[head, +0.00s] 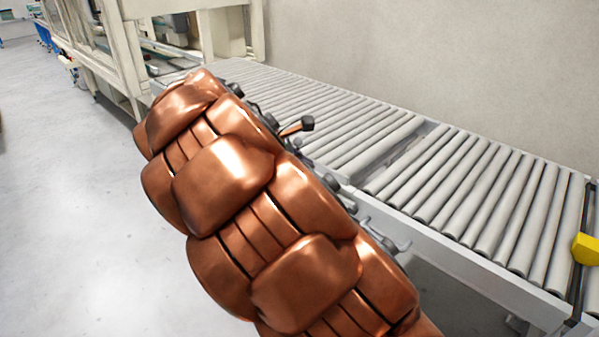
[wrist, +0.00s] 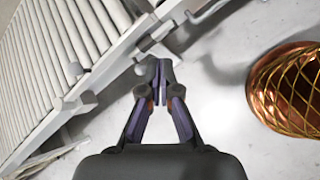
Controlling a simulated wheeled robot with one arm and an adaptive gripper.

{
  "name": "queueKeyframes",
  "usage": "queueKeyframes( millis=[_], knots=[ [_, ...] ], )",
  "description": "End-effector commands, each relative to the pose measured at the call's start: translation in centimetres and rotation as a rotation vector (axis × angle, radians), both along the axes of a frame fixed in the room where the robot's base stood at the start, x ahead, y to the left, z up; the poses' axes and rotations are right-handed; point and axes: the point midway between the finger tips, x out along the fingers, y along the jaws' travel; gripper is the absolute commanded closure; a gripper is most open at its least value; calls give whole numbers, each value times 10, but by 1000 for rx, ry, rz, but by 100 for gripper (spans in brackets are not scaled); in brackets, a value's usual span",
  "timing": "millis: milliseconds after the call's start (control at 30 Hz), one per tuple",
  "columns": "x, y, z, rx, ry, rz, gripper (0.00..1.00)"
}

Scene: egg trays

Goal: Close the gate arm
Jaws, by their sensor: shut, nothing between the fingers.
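My gripper (wrist: 158,78) shows in the wrist view with its dark purple fingers brought together and nothing between them. It appears over the floor beside the white side rail of the roller conveyor; height and contact cannot be told. A grey bent bar (wrist: 206,12) stands out from the rail near the top of that view, beyond the fingertips. A grey bar (head: 388,238) also juts from the conveyor side in the head view. I cannot tell whether either is the gate arm. In the head view my copper-coloured arm covers the middle, and the gripper cannot be made out behind it.
The roller conveyor (head: 480,190) runs along the wall, with a gap between rollers near its middle. A yellow block (head: 587,249) stands at its right end. A cream machine frame (head: 125,55) is at the back left. The floor (head: 70,220) at left is clear.

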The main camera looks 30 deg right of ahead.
Motion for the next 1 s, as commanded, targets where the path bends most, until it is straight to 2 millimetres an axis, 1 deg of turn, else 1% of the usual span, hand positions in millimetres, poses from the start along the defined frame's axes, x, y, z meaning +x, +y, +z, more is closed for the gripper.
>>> queueKeyframes(
  millis=[33,100,167,200,300,400,533,667,767,1000],
  knots=[
    [22,-1,-17,-44,47,72,100],
    [50,1,-30,-99,120,171,100],
    [72,4,-38,-144,173,251,100],
    [85,6,-46,-169,211,300,100],
    [111,14,-59,-222,283,400,100],
    [128,19,-70,-256,334,467,100],
    [138,22,-76,-277,368,508,100],
    [141,15,-80,-281,374,513,100],
    [143,3,-86,-280,374,510,100],
    [153,-33,-108,-278,372,509,100]
  ],
)
